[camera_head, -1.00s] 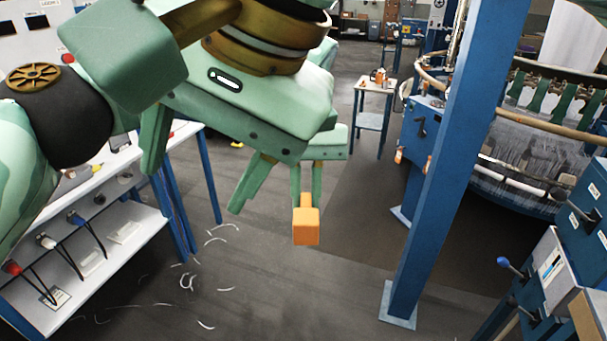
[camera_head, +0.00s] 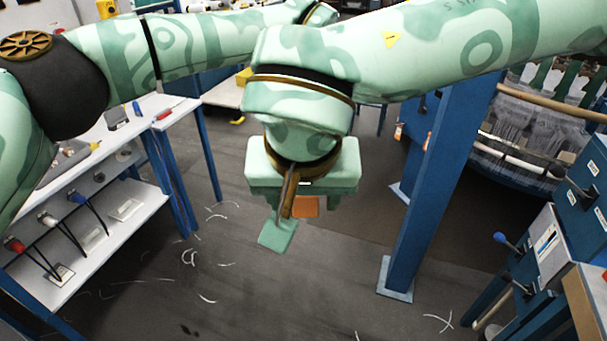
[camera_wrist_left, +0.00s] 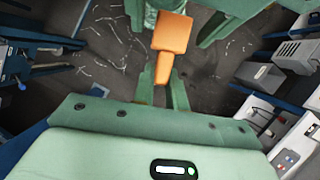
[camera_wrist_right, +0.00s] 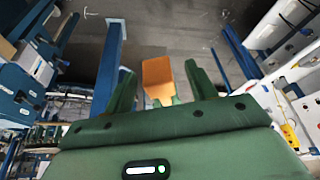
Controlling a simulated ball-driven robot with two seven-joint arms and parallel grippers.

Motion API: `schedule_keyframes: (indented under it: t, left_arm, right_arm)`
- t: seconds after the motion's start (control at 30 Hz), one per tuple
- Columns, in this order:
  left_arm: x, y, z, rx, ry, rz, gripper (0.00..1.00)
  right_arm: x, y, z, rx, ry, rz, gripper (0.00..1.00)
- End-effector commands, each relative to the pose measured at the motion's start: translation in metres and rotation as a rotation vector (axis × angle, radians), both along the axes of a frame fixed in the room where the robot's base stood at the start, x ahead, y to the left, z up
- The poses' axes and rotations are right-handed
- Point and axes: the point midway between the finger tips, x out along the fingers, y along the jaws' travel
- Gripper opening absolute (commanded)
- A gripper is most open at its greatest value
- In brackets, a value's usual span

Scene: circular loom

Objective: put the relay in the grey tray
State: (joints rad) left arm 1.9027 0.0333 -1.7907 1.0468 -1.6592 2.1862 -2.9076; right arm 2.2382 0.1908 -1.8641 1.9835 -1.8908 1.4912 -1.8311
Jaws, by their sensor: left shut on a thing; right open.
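The relay is an orange block with a narrower stem. In the head view the relay (camera_head: 306,207) shows only in part, below and behind my right wrist. In the left wrist view my left gripper (camera_wrist_left: 164,76) is shut on the stem of the relay (camera_wrist_left: 171,33). In the right wrist view my right gripper (camera_wrist_right: 160,72) is open, with the relay (camera_wrist_right: 157,74) showing between its fingers; I cannot tell whether they touch it. In the head view my right gripper (camera_head: 292,216) hides my left gripper. I cannot make out the grey tray for certain.
A white shelf unit (camera_head: 130,228) at left carries cables and small pale trays (camera_head: 125,209). A blue post (camera_head: 425,210) stands right of the grippers, with the loom (camera_head: 530,130) behind it. Blue cabinets (camera_head: 560,225) are at right. The floor below is open, with scattered thread scraps.

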Motion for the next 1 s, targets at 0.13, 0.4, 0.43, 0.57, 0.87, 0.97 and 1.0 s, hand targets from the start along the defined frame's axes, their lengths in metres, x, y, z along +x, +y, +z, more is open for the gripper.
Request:
schedule_keyframes:
  t: [0.13, 0.4, 0.43, 0.57, 0.87, 0.97, 1.0]
  left_arm:
    - [0.0, 0.0, 0.0002, 0.0, 0.0, 0.0, 0.0]
    - [0.0, 0.0, 0.0002, 0.0, 0.0, 0.0, 0.0]
    - [0.0, 0.0, 0.0002, 0.0, 0.0, 0.0, 0.0]
    - [-0.0001, -0.0001, 0.0003, 0.0, 0.0, 0.0, 0.0]
    - [-0.0001, -0.0003, 0.0003, 0.0, 0.0, 0.0, 0.39]
    - [0.0, -0.0002, 0.0002, 0.0, 0.0, 0.0, 0.39]
    - [0.0003, 0.0001, 0.0002, -0.001, 0.0, 0.002, 0.39]
  right_arm:
    - [0.003, 0.0, -0.0084, 0.0, 0.001, -0.001, 0.56]
    - [0.0035, 0.0001, -0.009, 0.001, 0.0, -0.001, 0.54]
    - [0.0035, 0.0001, -0.009, 0.001, 0.0, -0.001, 0.45]
    - [0.0033, 0.0003, -0.0088, 0.001, 0.0, -0.001, 0.09]
    - [0.0033, 0.0006, -0.0086, 0.002, 0.0, 0.001, 0.07]
    - [0.0033, 0.0004, -0.0086, 0.002, 0.0, 0.001, 0.07]
    - [0.0033, 0.0004, -0.0086, 0.002, 0.0, 0.001, 0.07]
